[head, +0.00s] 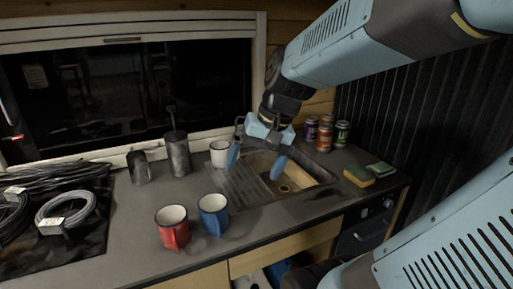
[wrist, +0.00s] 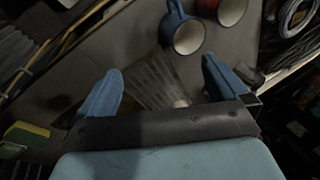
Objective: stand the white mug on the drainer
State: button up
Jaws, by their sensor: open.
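The white mug (head: 219,153) stands upright at the back left end of the ridged metal drainer (head: 238,186), just left of my gripper's left finger. I cannot tell whether its base is on the ridges or on the counter. My gripper (head: 253,173) is open and empty above the drainer and sink, apart from the mug as far as I can see. In the wrist view my gripper (wrist: 161,65) has its fingers spread over the drainer (wrist: 155,80). A small pale patch at the palm edge there may be the mug, mostly hidden.
A red mug (head: 172,227) and a blue mug (head: 214,214) stand on the front counter. Two dark canisters (head: 177,153) are left of the white mug. The sink (head: 298,178) is right of the drainer, with cans (head: 324,138) behind and sponges (head: 359,176) further right. Cables (head: 66,213) lie left.

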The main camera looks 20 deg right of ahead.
jog(key=shift+s+d+r+n+t+h, duration=0.3)
jog(key=shift+s+r+n+t+h, duration=0.25)
jog(key=shift+r, duration=0.2)
jog(key=shift+s+d+r+n+t+h, duration=0.3)
jog(key=shift+s+r+n+t+h, duration=0.2)
jog(key=shift+r+n, duration=0.2)
jog(key=shift+s+d+r+n+t+h, duration=0.3)
jog(key=shift+s+r+n+t+h, duration=0.2)
jog(key=shift+r, duration=0.3)
